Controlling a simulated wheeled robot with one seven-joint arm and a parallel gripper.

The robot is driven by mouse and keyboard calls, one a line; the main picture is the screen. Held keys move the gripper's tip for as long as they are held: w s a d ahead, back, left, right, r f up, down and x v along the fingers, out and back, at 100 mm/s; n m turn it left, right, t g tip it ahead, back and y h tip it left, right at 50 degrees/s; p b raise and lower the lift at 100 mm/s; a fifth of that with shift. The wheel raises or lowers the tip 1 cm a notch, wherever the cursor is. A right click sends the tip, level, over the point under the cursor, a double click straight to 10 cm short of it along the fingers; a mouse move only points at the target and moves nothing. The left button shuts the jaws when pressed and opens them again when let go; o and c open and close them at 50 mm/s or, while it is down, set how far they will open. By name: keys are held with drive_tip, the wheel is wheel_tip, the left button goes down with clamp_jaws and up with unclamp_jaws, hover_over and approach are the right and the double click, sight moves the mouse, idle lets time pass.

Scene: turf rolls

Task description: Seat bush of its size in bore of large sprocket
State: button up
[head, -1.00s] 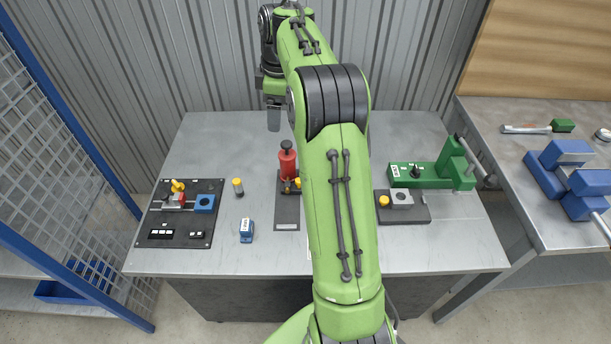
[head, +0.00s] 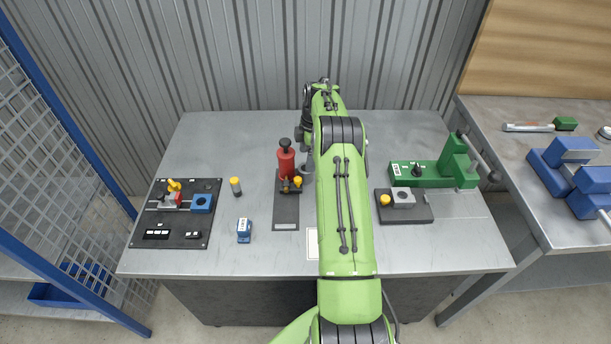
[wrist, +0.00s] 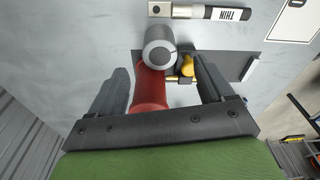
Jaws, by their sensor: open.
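My gripper (wrist: 160,95) is open in the wrist view, its dark fingers spread above a red upright cylinder (wrist: 150,90). Nothing is held between the fingers. In the head view my arm hides much of the gripper, which is right of the red cylinder (head: 286,163). No toothed sprocket can be made out, and I cannot identify its bore or a matching bush for certain.
A black-handled tool marked THIN (wrist: 200,11) lies beyond the grey piece. My arm covers the table's middle.

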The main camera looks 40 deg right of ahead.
drive_tip(key=f, duration=0.4)
drive_tip(key=shift+w+a+f, duration=0.15)
drive_tip(key=shift+a+f, duration=0.05)
drive_tip(key=shift+f, duration=0.15)
drive_tip(key=shift+c, duration=0.5)
drive_tip(key=shift+r, duration=0.1)
drive_tip(key=c, duration=1.3)
wheel_tip(320, 180, up, 18)
drive_tip(key=p, duration=0.3)
